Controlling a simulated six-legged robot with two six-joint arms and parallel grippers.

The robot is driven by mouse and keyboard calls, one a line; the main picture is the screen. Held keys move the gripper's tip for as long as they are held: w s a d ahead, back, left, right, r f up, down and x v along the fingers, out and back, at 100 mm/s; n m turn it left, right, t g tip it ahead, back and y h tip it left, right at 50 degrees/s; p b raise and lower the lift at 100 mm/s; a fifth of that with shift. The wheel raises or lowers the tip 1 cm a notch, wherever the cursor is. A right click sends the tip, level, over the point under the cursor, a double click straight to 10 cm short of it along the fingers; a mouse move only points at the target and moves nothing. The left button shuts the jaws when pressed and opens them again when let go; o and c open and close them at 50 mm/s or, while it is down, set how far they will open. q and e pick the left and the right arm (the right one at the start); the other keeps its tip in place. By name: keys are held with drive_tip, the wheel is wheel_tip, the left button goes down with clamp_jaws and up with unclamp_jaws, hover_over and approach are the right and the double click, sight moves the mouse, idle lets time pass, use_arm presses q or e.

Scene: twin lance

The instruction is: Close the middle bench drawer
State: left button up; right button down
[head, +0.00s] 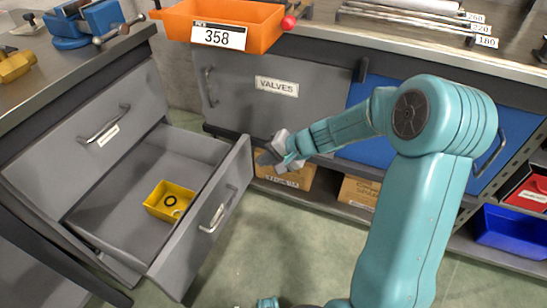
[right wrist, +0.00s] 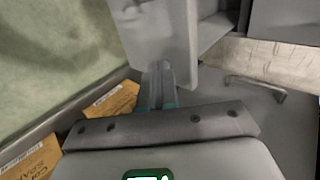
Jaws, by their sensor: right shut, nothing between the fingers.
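The middle bench drawer stands pulled open from the grey bench at the left, and its grey front panel (head: 196,238) with a bar handle faces right. Inside it sits a small yellow bin (head: 160,207) holding a dark ring. My right gripper (head: 268,157) is shut and empty, close to the far end of the drawer front. In the right wrist view my shut fingers (right wrist: 158,72) point at a grey panel (right wrist: 155,35) that looks like the drawer front. I cannot tell whether they touch it.
A closed drawer (head: 88,125) is above the open one. The valves cabinet (head: 270,88) stands behind, with cardboard boxes (head: 358,191) on the shelf below. An orange bin (head: 262,14) sits on the bench top. Green floor (head: 270,240) right of the drawer is clear.

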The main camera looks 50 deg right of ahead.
use_arm(q)
drive_tip(key=shift+a+f, duration=0.1)
drive_tip(key=shift+f, duration=0.2)
use_arm(e)
drive_tip(key=shift+w+a+f, duration=0.3)
drive_tip(key=shift+w+a, duration=0.05)
drive_tip(key=shift+w, duration=0.55)
drive_tip(key=shift+w+a+f, duration=0.25)
drive_tip(key=shift+w+a, duration=0.15)
drive_tip(key=shift+w, duration=0.55)
drive_tip(key=shift+w+a+f, duration=0.3)
drive_tip(key=shift+w+a, duration=0.05)
drive_tip(key=shift+w, duration=0.55)
drive_tip(key=shift+w, duration=0.1)
